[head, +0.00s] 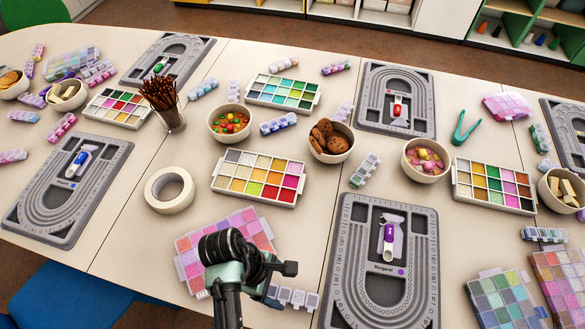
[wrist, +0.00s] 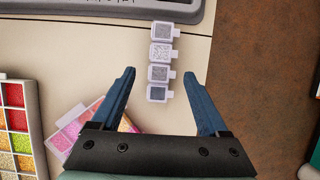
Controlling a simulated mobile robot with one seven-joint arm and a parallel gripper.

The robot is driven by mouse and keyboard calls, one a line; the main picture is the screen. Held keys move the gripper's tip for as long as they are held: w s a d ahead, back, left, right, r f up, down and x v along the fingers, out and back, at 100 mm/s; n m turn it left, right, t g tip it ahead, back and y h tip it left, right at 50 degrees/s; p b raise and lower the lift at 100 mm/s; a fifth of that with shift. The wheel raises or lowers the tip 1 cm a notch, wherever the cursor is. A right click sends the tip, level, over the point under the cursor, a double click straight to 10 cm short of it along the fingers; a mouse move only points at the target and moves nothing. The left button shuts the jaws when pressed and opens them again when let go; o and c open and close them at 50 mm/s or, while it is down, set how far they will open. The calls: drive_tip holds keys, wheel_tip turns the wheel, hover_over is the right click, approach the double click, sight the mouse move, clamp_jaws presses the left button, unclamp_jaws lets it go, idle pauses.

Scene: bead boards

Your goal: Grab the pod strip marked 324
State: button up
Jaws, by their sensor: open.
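A short pod strip with several grey and whitish lids (wrist: 160,53) lies flat on the table in the wrist view. It also shows just right of my arm in the head view (head: 292,296). No number can be read on it or on the other strips. My gripper (wrist: 158,74) is open and empty, its two blue fingers spread. In the wrist view the strip's near end appears between the fingertips, with the rest beyond them. The fingers do not visibly touch it; the height gap cannot be told.
A pink bead case (head: 222,243) lies left of the strip, and a grey bead board (head: 345,285) to its right. A bead palette (head: 258,197) and a tape roll (head: 169,191) lie farther back. Other pod strips, such as one by the cookie bowl (head: 364,171), are scattered around. The table edge is near.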

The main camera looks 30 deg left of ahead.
sight(291, 296)
drive_tip(key=x, duration=0.6)
drive_tip(key=shift+f, duration=0.4)
clamp_jaws()
